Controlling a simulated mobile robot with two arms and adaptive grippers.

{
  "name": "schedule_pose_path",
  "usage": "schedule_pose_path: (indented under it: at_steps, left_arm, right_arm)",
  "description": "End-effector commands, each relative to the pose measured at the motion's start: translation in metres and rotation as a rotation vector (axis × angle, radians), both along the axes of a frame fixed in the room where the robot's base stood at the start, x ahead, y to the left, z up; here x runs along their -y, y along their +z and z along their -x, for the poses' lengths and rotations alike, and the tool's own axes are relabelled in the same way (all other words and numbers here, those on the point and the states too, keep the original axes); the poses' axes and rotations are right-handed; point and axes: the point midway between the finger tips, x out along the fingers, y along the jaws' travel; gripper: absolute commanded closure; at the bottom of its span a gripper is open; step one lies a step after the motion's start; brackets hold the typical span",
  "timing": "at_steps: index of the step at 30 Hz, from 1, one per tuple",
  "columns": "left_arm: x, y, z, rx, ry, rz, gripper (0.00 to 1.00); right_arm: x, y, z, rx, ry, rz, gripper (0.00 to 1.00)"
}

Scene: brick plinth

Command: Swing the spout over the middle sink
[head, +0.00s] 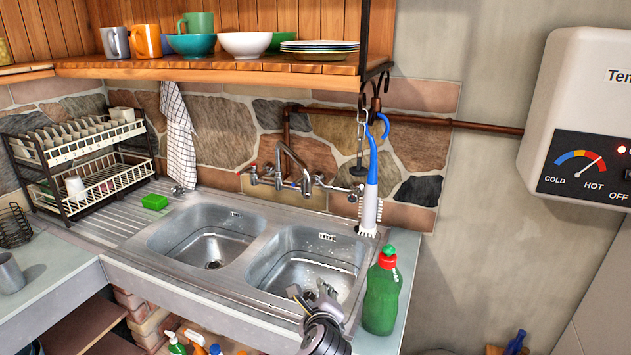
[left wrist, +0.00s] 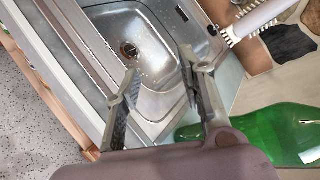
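The metal spout (head: 293,160) belongs to a wall-mounted tap behind the sink. It rises, bends and slopes down to the right. Its tip shows near the back edge of the right basin; I cannot tell exactly what it hangs over. The steel sink has a left basin (head: 207,243) and a right basin (head: 312,266), with a divider between them. My left gripper (head: 309,298) is at the front edge of the right basin, well in front of the spout. In the left wrist view its fingers (left wrist: 160,64) are apart and empty above a basin. My right gripper is not in view.
A green bottle (head: 382,293) stands close to the right of my left gripper. A blue-and-white brush (head: 371,185) hangs right of the tap. A wooden shelf (head: 215,70) with dishes is above. A dish rack (head: 83,160) and green sponge (head: 154,202) are at left.

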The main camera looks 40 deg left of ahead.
Motion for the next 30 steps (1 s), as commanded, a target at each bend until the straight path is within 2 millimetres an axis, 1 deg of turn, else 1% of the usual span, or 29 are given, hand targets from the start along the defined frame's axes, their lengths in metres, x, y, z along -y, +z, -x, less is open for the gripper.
schedule_pose_path:
  at_steps: [1, 5, 6, 9, 12, 15, 20, 23, 30]
  left_arm:
    - [-0.009, 0.021, -0.011, -0.016, -0.016, -0.097, 0.63]
    - [-0.032, 0.078, -0.035, -0.112, -0.047, -0.415, 0.63]
    - [-0.039, 0.096, -0.040, -0.152, -0.049, -0.510, 0.63]
    - [-0.051, 0.132, -0.049, -0.246, -0.041, -0.703, 0.63]
    - [-0.059, 0.155, -0.054, -0.316, -0.029, -0.824, 0.63]
    - [-0.063, 0.165, -0.056, -0.356, -0.023, -0.881, 0.63]
    - [-0.074, 0.168, -0.064, -0.368, -0.022, -0.896, 0.63]
    - [-0.088, 0.169, -0.075, -0.367, -0.021, -0.894, 0.63]
    - [-0.130, 0.169, -0.107, -0.367, -0.022, -0.892, 0.63]
  right_arm:
    - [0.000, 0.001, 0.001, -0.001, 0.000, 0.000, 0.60]
    - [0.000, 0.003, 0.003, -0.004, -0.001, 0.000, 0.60]
    - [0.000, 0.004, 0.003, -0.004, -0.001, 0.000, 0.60]
    - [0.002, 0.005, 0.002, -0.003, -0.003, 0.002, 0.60]
    - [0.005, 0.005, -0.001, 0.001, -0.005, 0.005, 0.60]
    - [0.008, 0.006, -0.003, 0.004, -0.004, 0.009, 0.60]
    - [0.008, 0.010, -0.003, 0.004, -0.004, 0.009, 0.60]
    - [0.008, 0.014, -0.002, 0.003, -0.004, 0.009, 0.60]
    - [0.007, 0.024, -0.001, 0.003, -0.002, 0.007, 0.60]
